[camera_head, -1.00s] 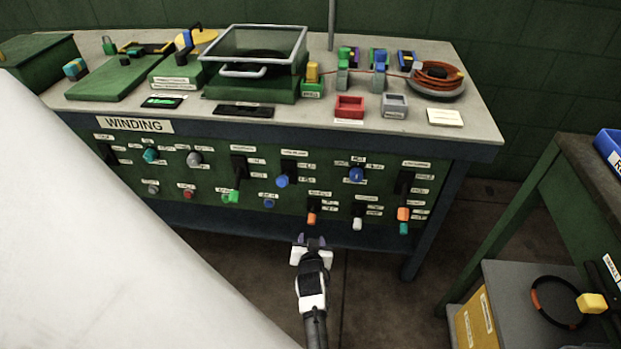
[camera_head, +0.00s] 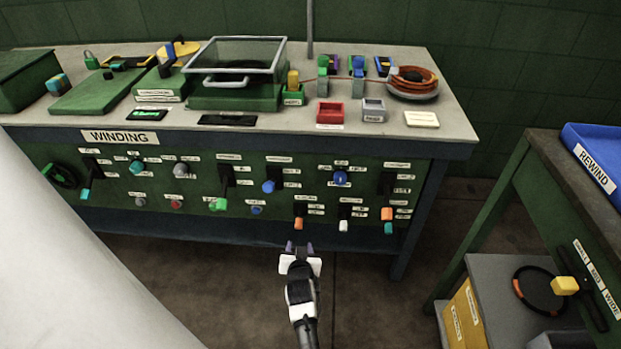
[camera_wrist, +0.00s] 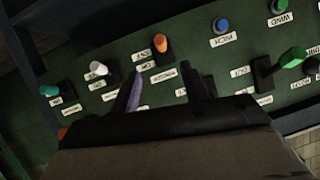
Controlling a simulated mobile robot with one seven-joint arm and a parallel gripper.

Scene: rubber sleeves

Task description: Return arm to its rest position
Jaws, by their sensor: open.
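My gripper (camera_head: 300,247) is in front of the green control panel of the winding bench, low and near its bottom edge in the head view. Its two fingers are apart and hold nothing. In the wrist view my gripper (camera_wrist: 168,85) points at the panel, with an orange-tipped switch (camera_wrist: 160,43) just beyond and between the fingertips. The same orange switch (camera_head: 299,223) shows just above the gripper in the head view. I cannot tell the exact gap to the panel; no contact shows.
The winding bench (camera_head: 450,125) carries a clear-lidded box (camera_head: 235,55), red and grey small bins, and an orange coil (camera_head: 413,80). Its panel has several knobs and levers. At right stands a green table with a blue REWIND tray (camera_head: 595,160) and a lower shelf. Floor between them is clear.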

